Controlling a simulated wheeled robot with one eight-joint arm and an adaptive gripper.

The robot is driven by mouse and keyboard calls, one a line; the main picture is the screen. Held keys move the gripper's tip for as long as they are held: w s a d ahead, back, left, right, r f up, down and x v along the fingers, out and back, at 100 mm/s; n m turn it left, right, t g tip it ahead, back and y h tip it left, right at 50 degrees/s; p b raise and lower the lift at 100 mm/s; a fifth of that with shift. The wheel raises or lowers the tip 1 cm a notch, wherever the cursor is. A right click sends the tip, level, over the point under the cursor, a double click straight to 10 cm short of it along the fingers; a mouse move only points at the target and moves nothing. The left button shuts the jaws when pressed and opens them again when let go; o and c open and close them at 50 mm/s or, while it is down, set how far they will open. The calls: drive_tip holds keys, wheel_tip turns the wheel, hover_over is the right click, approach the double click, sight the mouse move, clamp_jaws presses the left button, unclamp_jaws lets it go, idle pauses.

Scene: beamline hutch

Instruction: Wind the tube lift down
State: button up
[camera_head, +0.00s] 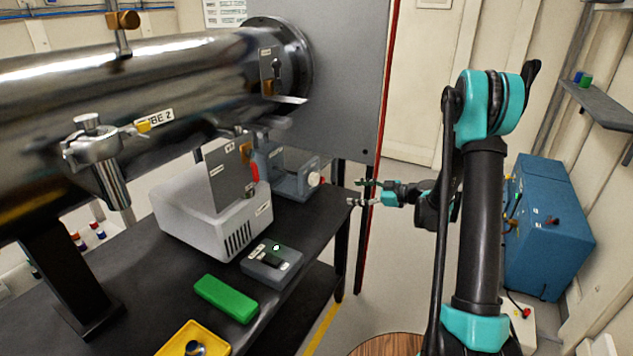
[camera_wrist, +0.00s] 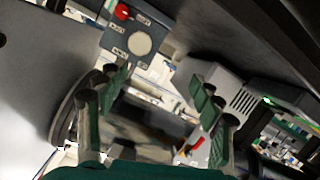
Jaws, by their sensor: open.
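A blue-grey lift unit (camera_head: 290,178) stands at the far end of the black table, under the end of the large metal tube (camera_head: 150,75). A pale round knob (camera_head: 314,179) sticks out of its right side. In the wrist view, a blue-grey panel (camera_wrist: 135,32) with a pale round face, a red part and small labels appears to be this unit. My gripper (camera_head: 362,193) is open and empty, a short way right of the knob and apart from it. Its two fingers also frame the wrist view (camera_wrist: 160,105). No crank handle is clearly visible.
A pale vented box (camera_head: 215,215), a small dark control box (camera_head: 272,264), a green block (camera_head: 226,298) and a yellow tray (camera_head: 168,349) occupy the table (camera_head: 125,285). A grey panel with a red edge (camera_head: 385,120) stands behind. A blue cabinet (camera_head: 550,225) is at the right.

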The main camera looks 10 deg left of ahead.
drive_tip(key=w+f+n+y, duration=0.2)
drive_tip(key=w+n, duration=0.1)
drive_tip(key=w, duration=0.1)
drive_tip(key=y, duration=0.1)
approach(317, 180)
drive_tip(key=shift+n+t, duration=0.4)
drive_tip(key=x, duration=1)
drive_tip(key=shift+a+f, duration=0.2)
drive_tip(key=shift+f, duration=0.05)
